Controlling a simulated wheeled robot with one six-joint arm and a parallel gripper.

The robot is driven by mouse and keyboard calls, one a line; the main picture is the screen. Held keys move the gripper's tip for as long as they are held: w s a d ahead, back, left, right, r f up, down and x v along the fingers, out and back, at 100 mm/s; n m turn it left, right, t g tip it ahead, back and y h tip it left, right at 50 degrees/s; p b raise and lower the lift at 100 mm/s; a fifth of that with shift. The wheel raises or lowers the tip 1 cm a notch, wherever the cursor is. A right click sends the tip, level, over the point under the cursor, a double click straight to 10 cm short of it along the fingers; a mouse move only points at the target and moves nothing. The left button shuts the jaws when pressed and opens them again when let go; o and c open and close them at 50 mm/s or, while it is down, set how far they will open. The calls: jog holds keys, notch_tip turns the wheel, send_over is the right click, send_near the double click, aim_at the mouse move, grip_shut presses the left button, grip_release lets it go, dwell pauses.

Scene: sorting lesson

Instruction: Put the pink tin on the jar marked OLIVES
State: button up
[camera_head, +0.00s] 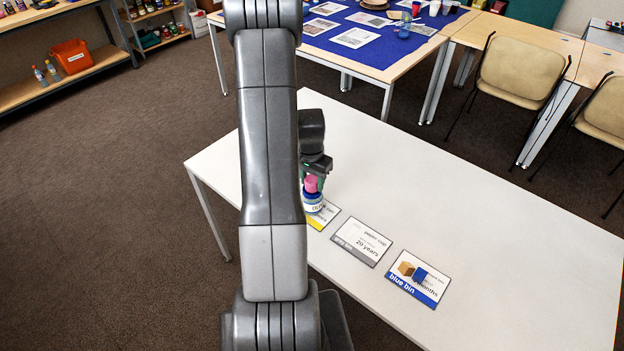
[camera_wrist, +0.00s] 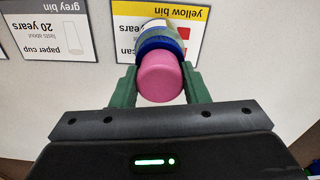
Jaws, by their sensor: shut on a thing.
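The pink tin (camera_head: 311,184) is between the fingers of my gripper (camera_head: 316,172), over the white table. In the wrist view my green fingers (camera_wrist: 160,84) close on both sides of the pink tin (camera_wrist: 161,76). A jar (camera_head: 313,204) with a blue lid and a pale label stands right below the tin. The label's writing is too small to read surely. In the wrist view the jar (camera_wrist: 158,32) shows partly behind the tin. I cannot tell whether the tin touches the lid.
The jar stands on the yellow bin card (camera_head: 327,218). The grey bin card (camera_head: 361,241) and blue bin card (camera_head: 418,278) lie to its right. The white table (camera_head: 500,230) is bare behind and right of them. My arm hides part of the table's left side.

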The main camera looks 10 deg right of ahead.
aim_at(311, 180)
jog(key=shift+f, duration=0.25)
jog(key=o, duration=1)
jog(key=shift+r, duration=0.15)
notch_tip(311, 180, up, 12)
jog(key=b, duration=0.1)
jog(key=shift+s+a+r, duration=0.15)
jog(key=shift+s+a, duration=0.05)
